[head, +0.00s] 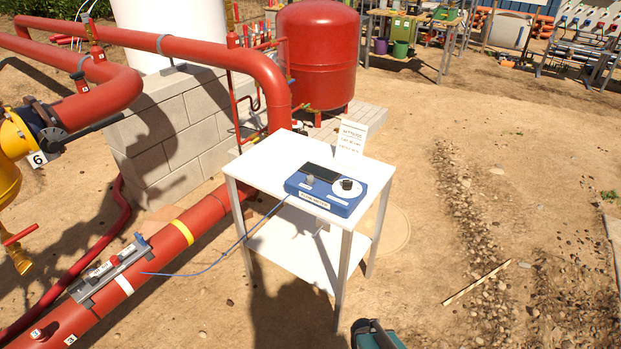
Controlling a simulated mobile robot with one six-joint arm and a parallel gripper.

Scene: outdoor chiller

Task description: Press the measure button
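A blue flow meter box (352,207) sits on top of a white table (262,166). Its top has a dark display (322,172), a white dial with a black knob (347,185), and a small grey round part (309,180) near the left edge. The small labels on the top are too small to read, so I cannot tell for certain which part is the measure button. No gripper can be made out. A teal and black shape (376,337) is cut off at the bottom edge, and I cannot tell what it is.
A white sign (351,137) stands at the table's back corner. A thin blue cable (222,257) hangs between the meter and a sensor rail (112,268) on the red pipe (190,227) at left. A red tank (317,55) stands behind. The sandy ground right of the table is mostly open.

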